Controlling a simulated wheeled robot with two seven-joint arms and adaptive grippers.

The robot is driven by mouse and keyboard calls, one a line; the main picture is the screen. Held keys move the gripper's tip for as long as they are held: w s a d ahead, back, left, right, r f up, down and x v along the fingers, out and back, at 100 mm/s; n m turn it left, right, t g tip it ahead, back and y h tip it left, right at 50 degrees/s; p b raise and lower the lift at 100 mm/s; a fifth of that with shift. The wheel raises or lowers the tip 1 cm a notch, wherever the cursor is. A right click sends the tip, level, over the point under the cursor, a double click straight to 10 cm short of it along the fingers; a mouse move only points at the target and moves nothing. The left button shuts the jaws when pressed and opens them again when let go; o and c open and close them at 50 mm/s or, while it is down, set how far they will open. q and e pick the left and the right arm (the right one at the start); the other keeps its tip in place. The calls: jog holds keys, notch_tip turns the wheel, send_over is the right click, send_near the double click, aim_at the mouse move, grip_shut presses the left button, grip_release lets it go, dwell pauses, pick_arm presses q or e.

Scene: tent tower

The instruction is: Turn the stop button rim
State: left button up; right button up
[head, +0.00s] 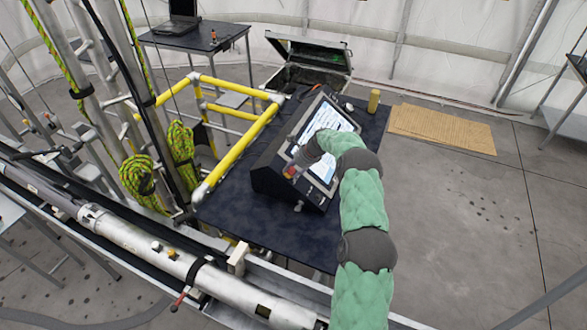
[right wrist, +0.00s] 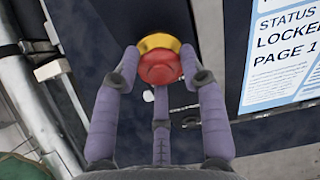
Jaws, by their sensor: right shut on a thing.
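The stop button (right wrist: 159,68) is a red knob with a yellow rim (right wrist: 158,43) behind it, on the dark sloped face of a console (head: 268,177). In the head view the button (head: 290,171) shows small at the console's lower left, partly covered by my right gripper (head: 297,165). In the right wrist view, the purple fingers of my right gripper (right wrist: 160,80) close around the red knob from left, right and below. The fingertips sit at the knob and the rim's lower edge. My left gripper is in neither view.
The console's lit screen (head: 327,125) lies beside the button; the wrist view shows "STATUS LOCKED" text. The console stands on a dark table (head: 245,222). Yellow railing (head: 240,150) and coiled rope (head: 138,175) are on the left. A small yellow cylinder (head: 374,101) stands at the table's back right.

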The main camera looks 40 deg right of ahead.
jog(key=shift+w+r+m, duration=0.15)
jog(key=shift+m, duration=0.15)
jog(key=o, duration=1)
jog(key=shift+o, duration=0.8)
jog(key=shift+a, duration=0.15)
jog(key=shift+s+d+r, duration=0.25)
jog(key=shift+r, duration=0.05)
jog(key=v, duration=1.1)
jog(key=shift+a, duration=0.15)
